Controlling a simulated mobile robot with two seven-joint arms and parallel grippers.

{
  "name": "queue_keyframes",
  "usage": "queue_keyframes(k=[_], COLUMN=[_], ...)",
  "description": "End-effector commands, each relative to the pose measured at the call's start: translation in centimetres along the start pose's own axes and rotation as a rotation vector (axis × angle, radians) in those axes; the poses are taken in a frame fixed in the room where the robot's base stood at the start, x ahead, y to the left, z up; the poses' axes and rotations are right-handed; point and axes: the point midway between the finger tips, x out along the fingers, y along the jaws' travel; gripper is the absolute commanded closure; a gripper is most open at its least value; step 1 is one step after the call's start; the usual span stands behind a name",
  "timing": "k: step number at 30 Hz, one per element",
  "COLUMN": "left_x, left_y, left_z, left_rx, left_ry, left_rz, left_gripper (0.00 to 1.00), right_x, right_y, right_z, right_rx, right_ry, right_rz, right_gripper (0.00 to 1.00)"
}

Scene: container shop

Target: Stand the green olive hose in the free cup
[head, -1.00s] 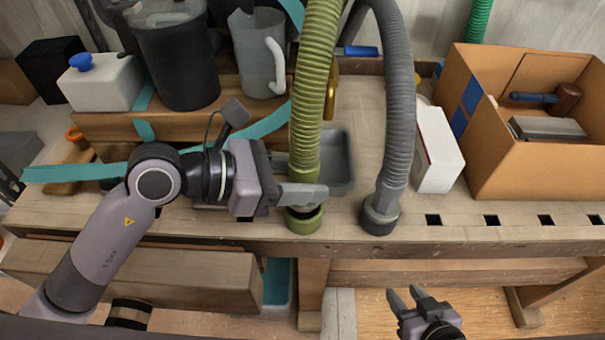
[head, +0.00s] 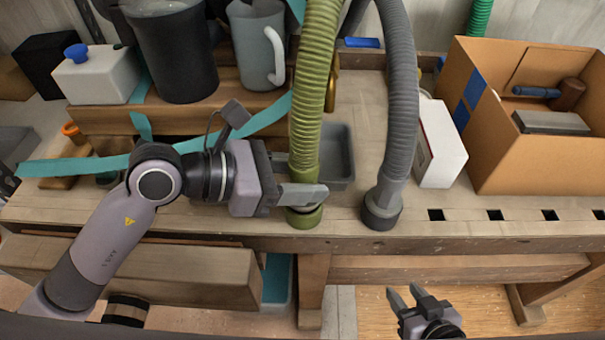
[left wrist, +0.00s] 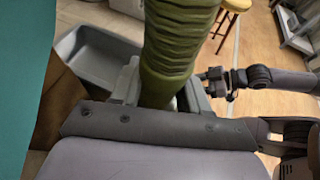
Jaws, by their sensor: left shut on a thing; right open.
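The green olive hose (head: 314,75) is ribbed and hangs from above, its lower end near the front edge of the workbench. My left gripper (head: 304,196) is shut around the hose just above its end collar (head: 304,217). In the left wrist view the hose (left wrist: 172,60) rises between the fingers. The grey hose (head: 399,100) stands to the right, its collar (head: 381,212) near the bench's front edge. I cannot make out a free cup; whether one lies under the olive collar is hidden. My right gripper (head: 405,298) is open and empty, low in front of the bench.
A grey tray (head: 341,160) sits behind the olive hose. A white box (head: 440,145) and a cardboard box (head: 530,160) with a mallet stand right. A mug (head: 257,45), a dark bucket (head: 175,55) and a white canister (head: 97,75) stand back left. Square holes line the front right.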

Motion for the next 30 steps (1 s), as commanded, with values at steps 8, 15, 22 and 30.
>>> queue_keyframes(k=[8,15,22,30], left_x=[0.0,0.0,0.2,0.5], left_y=[0.0,0.0,0.0,0.0], left_z=[0.1,0.0,-0.4,-1.1], left_rx=[0.001,0.001,0.001,0.0], left_ry=[-0.001,-0.002,-0.002,-0.003], left_rz=[0.0,0.0,0.0,0.0], left_gripper=[0.93,0.93,0.93,0.93], right_x=[0.0,0.0,0.3,0.6], right_y=[-0.2,-0.2,-0.1,0.1], right_z=[-0.1,-0.1,0.2,0.8], right_rx=[0.008,0.008,0.007,-0.001], right_ry=[0.003,0.003,0.004,0.002], right_rz=[0.0,0.0,0.0,0.0], right_gripper=[0.57,0.57,0.57,0.57])
